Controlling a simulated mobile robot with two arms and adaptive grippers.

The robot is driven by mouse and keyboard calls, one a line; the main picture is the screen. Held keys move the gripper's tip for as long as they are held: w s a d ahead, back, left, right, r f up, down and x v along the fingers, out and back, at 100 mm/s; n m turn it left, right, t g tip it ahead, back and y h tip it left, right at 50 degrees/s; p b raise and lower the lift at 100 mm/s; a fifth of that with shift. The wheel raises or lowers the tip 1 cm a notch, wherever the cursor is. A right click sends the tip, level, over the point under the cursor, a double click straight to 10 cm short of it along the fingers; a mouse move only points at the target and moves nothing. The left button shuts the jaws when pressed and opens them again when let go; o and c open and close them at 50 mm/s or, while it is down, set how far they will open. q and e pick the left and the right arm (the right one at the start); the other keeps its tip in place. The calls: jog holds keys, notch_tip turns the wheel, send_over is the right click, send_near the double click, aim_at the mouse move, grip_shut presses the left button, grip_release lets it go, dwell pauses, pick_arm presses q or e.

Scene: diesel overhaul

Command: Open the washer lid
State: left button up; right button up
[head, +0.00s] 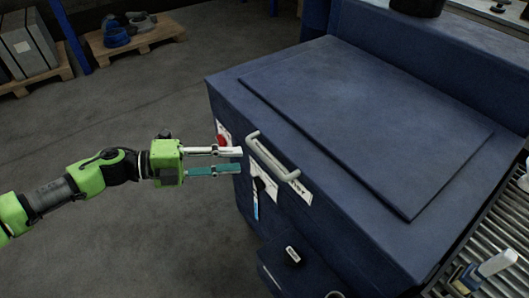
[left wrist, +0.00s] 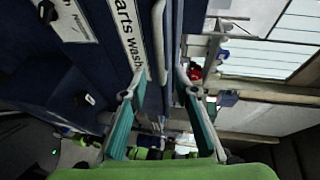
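The washer (head: 230,110) is a large dark blue box. Its lid (head: 370,130) is a flat dark blue panel lying shut on top. A pale grey bar handle (head: 278,160) sits at the lid's front edge, above the labels on the front face. My left gripper (head: 240,161) is open and empty, just left of the handle and apart from it in the head view. In the left wrist view, the open fingers (left wrist: 160,92) point at the washer, with the handle bar (left wrist: 159,40) beyond and between them. My right gripper is not in view.
A roller conveyor (head: 490,240) runs along the washer's right side, with a grey and yellow object (head: 490,268) on it. A dark box (head: 295,268) stands at the washer's front. Pallets (head: 135,40) with parts lie at the back left. Floor is clear around my left arm.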

aim_at(261, 158)
pick_arm(q)
jog(key=p+x, duration=0.1)
jog(key=x, duration=0.7)
jog(key=shift+w+a, duration=0.1)
jog(key=shift+w+d+f, duration=0.1)
jog(key=shift+w+d, duration=0.05)
jog(key=shift+d, duration=0.25)
grip_shut()
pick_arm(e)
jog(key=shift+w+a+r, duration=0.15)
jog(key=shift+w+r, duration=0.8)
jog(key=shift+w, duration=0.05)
